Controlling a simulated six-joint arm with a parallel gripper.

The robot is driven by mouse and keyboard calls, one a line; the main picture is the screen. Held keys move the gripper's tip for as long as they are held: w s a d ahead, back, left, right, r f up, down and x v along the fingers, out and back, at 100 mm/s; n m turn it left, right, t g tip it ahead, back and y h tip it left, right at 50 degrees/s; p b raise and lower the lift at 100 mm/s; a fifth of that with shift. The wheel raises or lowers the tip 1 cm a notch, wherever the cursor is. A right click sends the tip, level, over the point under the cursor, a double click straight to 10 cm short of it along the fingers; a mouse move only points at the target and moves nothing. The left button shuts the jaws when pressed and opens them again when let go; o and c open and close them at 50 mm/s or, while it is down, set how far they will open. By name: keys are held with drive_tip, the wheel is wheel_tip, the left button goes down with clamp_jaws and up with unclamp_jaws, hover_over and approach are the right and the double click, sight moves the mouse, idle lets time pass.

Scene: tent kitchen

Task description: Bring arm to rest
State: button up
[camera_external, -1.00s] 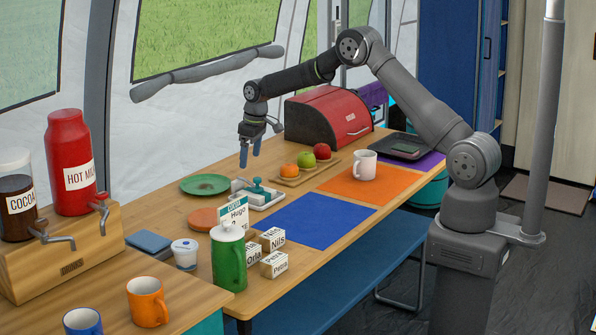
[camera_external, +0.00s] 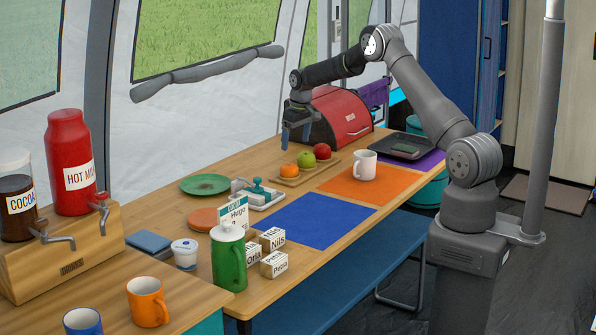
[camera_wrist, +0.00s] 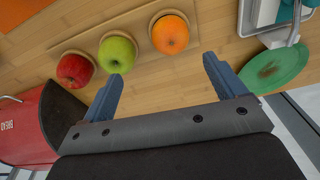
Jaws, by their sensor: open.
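My gripper (camera_external: 296,136) hangs above the back of the wooden table (camera_external: 190,219), just behind the fruit tray (camera_external: 317,175) in the external view. Its two blue fingers are apart, with nothing between them. In the wrist view my gripper (camera_wrist: 162,85) shows open over bare wood. The tray there holds a red apple (camera_wrist: 75,69), a green apple (camera_wrist: 117,54) and an orange (camera_wrist: 170,35) in a row. The fingers are apart from the fruit.
A red bread box (camera_external: 335,117) stands at the back, close to my gripper's right. A green plate (camera_external: 204,184) lies to the left. A white mug (camera_external: 363,166) stands on the orange mat (camera_external: 343,188). The blue mat (camera_external: 310,222) is clear. Several name blocks lie near the green pot (camera_external: 229,262).

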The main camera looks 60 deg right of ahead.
drive_tip(key=s+d+m, duration=0.2)
drive_tip(key=s+d, duration=0.1)
drive_tip(key=d, duration=0.5)
drive_tip(key=s+d+m, duration=0.1)
drive_tip(key=s+d, duration=0.3)
drive_tip(key=d, duration=0.4)
drive_tip(key=shift+s+m, duration=0.15)
drive_tip(key=shift+m, duration=0.25)
drive_tip(key=w+a+n, duration=0.1)
drive_tip(key=w+a, duration=0.1)
drive_tip(key=a, duration=0.4)
drive_tip(key=w+a+n, duration=0.2)
drive_tip(key=w+a, duration=0.1)
drive_tip(key=a, duration=0.4)
drive_tip(key=w+a+n, duration=0.1)
drive_tip(key=w+a, duration=0.2)
drive_tip(key=a, duration=0.4)
drive_tip(key=shift+w+n, duration=0.25)
drive_tip(key=shift+n, duration=0.05)
